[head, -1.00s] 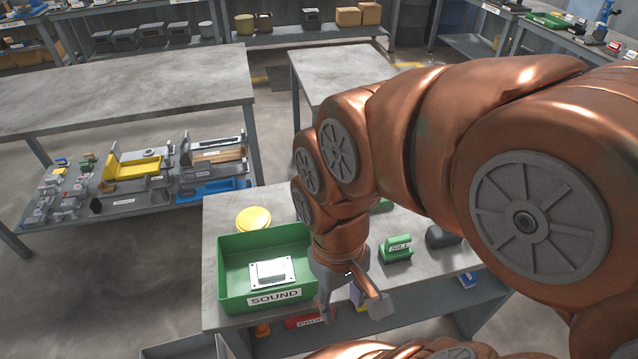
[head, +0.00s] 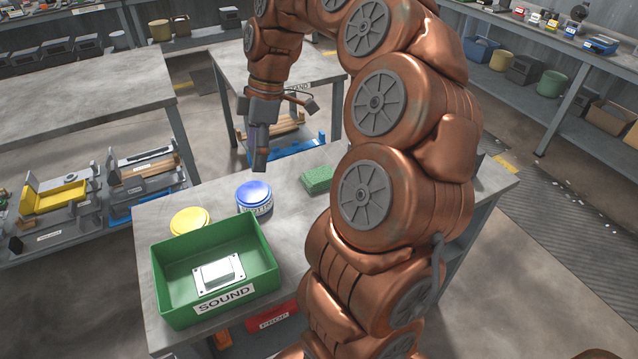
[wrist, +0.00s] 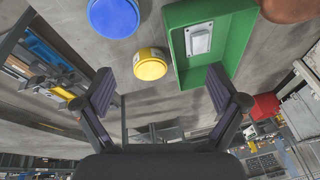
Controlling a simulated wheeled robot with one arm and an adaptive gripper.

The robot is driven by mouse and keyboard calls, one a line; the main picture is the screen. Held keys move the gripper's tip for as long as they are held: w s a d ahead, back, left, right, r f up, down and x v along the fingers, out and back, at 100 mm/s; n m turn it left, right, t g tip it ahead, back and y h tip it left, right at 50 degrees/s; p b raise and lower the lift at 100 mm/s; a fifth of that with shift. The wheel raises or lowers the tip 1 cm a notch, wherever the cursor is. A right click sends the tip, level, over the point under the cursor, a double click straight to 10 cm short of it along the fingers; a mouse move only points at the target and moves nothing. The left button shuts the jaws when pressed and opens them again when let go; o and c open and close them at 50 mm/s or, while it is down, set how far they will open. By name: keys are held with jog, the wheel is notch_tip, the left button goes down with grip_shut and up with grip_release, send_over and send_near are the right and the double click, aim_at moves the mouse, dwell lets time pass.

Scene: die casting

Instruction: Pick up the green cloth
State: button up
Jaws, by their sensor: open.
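The green cloth (head: 317,179) looks like a small, textured, flat block. It lies on the grey workbench (head: 308,222), right of the blue-lidded tin, partly close behind my arm in the head view. I do not see it in the wrist view. My gripper (head: 259,163) points down over the far left part of the bench, left of the cloth and apart from it. In the wrist view its two fingers (wrist: 158,92) are spread wide with nothing between them.
A blue-lidded tin (head: 254,197) and a yellow-lidded tin (head: 190,221) stand behind the green SOUND bin (head: 167,292), which holds a metal part (head: 218,273). A second table (head: 225,75) stands behind. My arm hides the bench's right part.

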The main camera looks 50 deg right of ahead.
jog(key=w+d+f+n+b, duration=0.1)
jog(key=d+f, duration=0.2)
jog(key=d, duration=0.3)
jog(key=d+f+b, duration=0.1)
jog(key=d+f, duration=0.2)
jog(key=d, duration=0.3)
jog(key=n+t, duration=0.1)
send_near(320, 173)
notch_tip(320, 173, down, 2)
jog(key=shift+s+f+y+b, duration=0.1)
jog(key=shift+s+y+b, duration=0.1)
jog(key=shift+y+b, duration=0.25)
jog(key=shift+w+p+x, duration=0.15)
jog(key=shift+p+x, duration=0.2)
jog(key=shift+x, duration=1.6)
jog(key=shift+w+p+x, duration=0.1)
jog(key=shift+p+x, duration=0.2)
jog(key=shift+x, duration=1.6)
jog(key=shift+c, duration=0.4)
jog(key=c, duration=1.1)
jog(key=shift+r, duration=0.2)
notch_tip(320, 173, up, 10)
jog(key=b, duration=0.1)
